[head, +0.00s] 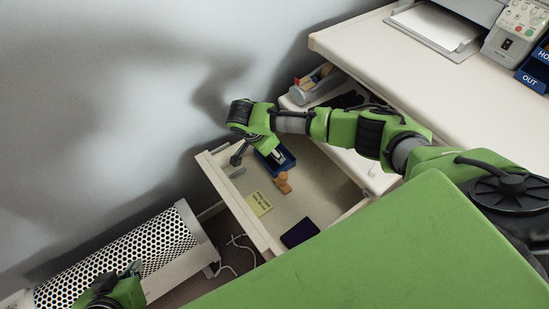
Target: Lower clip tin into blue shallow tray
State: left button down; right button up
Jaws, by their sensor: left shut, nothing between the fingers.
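The blue shallow tray (289,164) lies in the open drawer (225,198), near its far side. A small pale thing (277,155) shows in the tray; it may be the clip tin, but it is too small and too much covered to be sure.
The drawer also holds a wooden stamp (283,183), a yellow note (259,204), a dark blue pad (299,233) and a small grey piece (238,172). The desk (470,105) is at the right, with a printer (470,10).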

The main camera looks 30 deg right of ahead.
pick_arm(q)
jog(key=shift+w+d+r, duration=0.15)
jog(key=shift+w+r, duration=0.2)
jog(key=shift+w, duration=0.2)
pick_arm(e)
jog(key=shift+f, duration=0.25)
jog(key=o, duration=1.2)
jog(key=v, duration=1.2)
